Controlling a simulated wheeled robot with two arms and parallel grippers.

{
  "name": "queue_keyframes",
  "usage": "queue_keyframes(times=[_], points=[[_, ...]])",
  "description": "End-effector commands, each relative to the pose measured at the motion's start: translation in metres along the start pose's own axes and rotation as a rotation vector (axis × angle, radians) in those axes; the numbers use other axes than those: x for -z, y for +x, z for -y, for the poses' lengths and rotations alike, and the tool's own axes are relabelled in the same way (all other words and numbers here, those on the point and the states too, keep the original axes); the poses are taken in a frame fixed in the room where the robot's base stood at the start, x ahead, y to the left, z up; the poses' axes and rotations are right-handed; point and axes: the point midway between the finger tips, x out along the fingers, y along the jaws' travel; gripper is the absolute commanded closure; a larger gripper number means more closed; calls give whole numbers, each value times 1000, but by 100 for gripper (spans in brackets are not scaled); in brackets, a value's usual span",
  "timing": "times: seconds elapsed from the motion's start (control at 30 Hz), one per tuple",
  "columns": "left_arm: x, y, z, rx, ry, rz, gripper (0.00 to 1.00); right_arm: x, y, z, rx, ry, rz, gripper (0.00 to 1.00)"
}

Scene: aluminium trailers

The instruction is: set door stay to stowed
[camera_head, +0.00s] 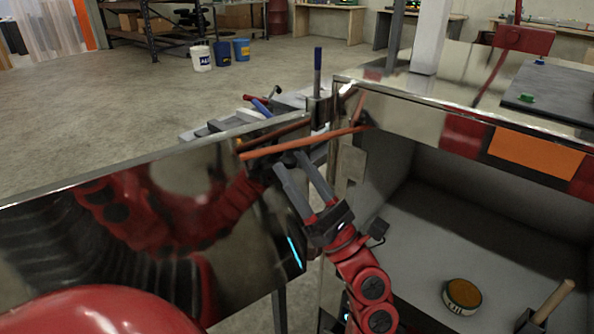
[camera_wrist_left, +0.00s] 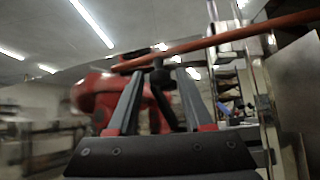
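The door stay (camera_head: 305,143) is an orange-red rod. It slants across the gap between the shiny open door (camera_head: 150,210) at left and the trailer's door frame (camera_head: 348,165). It also crosses the top of the left wrist view (camera_wrist_left: 225,38). My left gripper (camera_head: 290,162) is just below the rod, pointing up at it. Its two grey fingers are apart in the left wrist view (camera_wrist_left: 158,75). A dark knob (camera_wrist_left: 160,77) shows between or behind the fingertips. I cannot tell whether they touch it. My right gripper is out of view.
The open trailer compartment (camera_head: 430,200) at right holds a round tin (camera_head: 462,296) and a wooden-handled tool (camera_head: 553,302). A dark flat panel (camera_head: 550,95) lies on the trailer top. Buckets (camera_head: 222,53) and a shelf (camera_head: 160,25) stand far back.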

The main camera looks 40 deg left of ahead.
Motion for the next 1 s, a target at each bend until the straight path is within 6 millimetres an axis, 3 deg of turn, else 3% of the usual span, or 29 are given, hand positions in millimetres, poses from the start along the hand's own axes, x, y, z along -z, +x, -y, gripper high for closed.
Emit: queue_keyframes(times=[0.03,0.27,1.0], points=[[0,0,0,0,0,0,60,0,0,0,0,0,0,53],[0,0,0,0,0,0,100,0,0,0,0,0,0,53],[0,0,0,0,-1,0,100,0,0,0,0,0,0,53]])
